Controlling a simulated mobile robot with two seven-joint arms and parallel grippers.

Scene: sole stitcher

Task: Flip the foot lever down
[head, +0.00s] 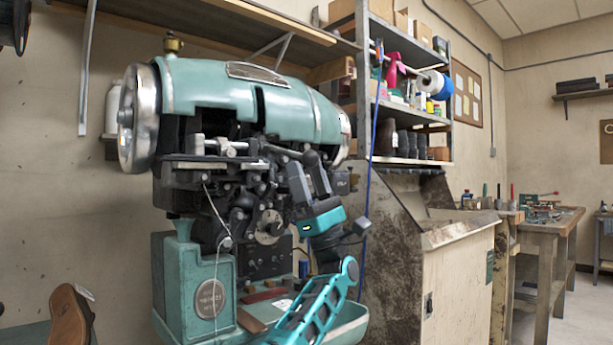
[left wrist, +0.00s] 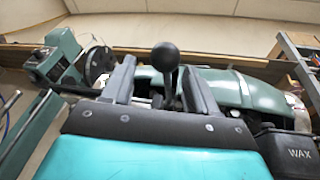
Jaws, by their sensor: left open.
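The sole stitcher (head: 215,90) is a large teal and black machine in the middle of the head view. A lever with a round black knob (head: 311,158) shows at its front, and the knob is large in the left wrist view (left wrist: 165,56). My left gripper (head: 305,167) is open, its dark fingers pointing up at the lever. In the left wrist view its fingers (left wrist: 159,75) stand on either side of the lever's stem, with clear gaps; contact is not visible. The lower stem is hidden behind the gripper body. My right gripper is not in view.
A handwheel (head: 138,118) is on the machine's left. A stained cabinet (head: 460,275) stands close on the right, below a loaded shelf rack (head: 412,115). A brown shoe (head: 70,315) is at lower left. A dark WAX box (left wrist: 298,151) shows beside the gripper.

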